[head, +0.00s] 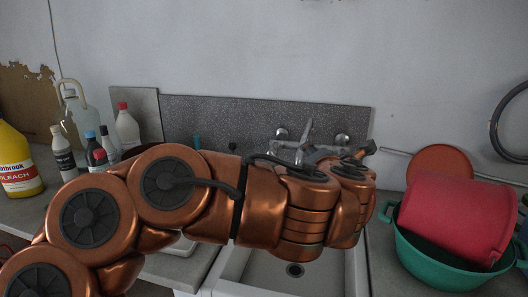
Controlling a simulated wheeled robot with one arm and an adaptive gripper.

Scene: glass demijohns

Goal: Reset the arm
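My copper-coloured arm stretches from the lower left across the middle of the head view, over the sink (232,270). Its far end is above the sink, in front of the tap (305,138). A small dark and copper part at that end, seemingly my gripper (364,154), shows just past the last wrist link. The wrist hides most of it, so I cannot tell whether it is open or shut. I see nothing held in it.
At the left, a yellow bleach bottle (17,165), a clear glass demijohn (78,118) and several small bottles stand on the counter, close to my arm. At the right, a green basin (432,268) holds a red tub (458,213). A wall stands behind.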

